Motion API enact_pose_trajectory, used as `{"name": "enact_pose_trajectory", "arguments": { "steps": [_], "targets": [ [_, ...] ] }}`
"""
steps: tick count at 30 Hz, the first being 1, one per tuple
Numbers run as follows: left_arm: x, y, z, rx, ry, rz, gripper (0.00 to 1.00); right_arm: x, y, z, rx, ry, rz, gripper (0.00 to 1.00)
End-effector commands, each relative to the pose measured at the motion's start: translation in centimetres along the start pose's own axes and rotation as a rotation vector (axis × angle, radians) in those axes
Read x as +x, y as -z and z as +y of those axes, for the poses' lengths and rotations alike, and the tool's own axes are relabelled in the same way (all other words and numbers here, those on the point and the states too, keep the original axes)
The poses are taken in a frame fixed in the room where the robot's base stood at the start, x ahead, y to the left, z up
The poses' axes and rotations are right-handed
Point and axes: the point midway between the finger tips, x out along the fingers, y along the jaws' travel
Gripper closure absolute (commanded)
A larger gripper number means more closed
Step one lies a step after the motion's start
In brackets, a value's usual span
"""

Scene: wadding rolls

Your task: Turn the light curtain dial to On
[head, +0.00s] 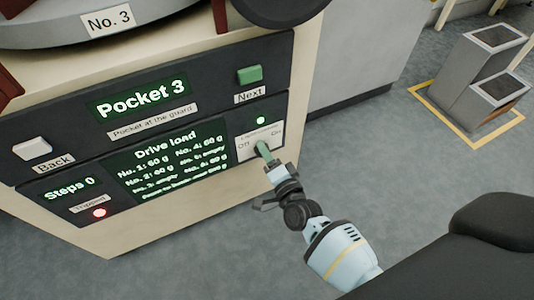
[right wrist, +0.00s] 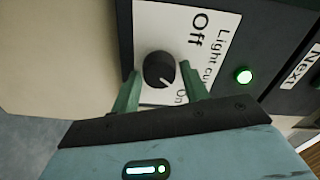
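The light curtain dial (right wrist: 158,70) is a round black knob on a white plate (right wrist: 215,22) marked "Off" and "On". Its white pointer mark points toward "On" in the right wrist view. My right gripper (head: 263,150) is at the plate in the head view and hides the dial there. In the right wrist view its two green fingers stand on either side of the dial, open, with visible gaps to the knob. A green lamp (right wrist: 243,75) beside the plate is lit; it also shows in the head view (head: 260,120). My left gripper is not in view.
The panel also holds a green "Next" button (head: 249,75), a white "Back" button (head: 32,148), a "Pocket 3" display (head: 140,98) and a drive load display (head: 165,160). A red lamp (head: 99,213) labelled "Tripped" is lit.

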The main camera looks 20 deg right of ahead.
Motion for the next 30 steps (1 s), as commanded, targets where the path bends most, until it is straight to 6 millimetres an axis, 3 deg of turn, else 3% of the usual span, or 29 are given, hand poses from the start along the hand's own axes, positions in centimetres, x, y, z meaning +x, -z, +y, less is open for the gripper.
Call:
{"name": "enact_pose_trajectory", "arguments": {
  "steps": [3,13,24,30],
  "targets": [
    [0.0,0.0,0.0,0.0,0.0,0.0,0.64,0.0,0.0,0.0,-0.001,0.0,0.0,0.42],
    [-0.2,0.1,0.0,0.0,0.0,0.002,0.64,-0.4,0.0,0.0,-0.002,0.0,0.0,0.42],
    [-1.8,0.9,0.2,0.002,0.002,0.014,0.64,-5.8,0.1,-0.2,-0.002,0.0,0.0,0.42],
    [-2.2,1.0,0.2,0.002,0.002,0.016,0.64,-7.6,0.0,-0.1,-0.002,0.0,0.0,0.42]
  ]
}}
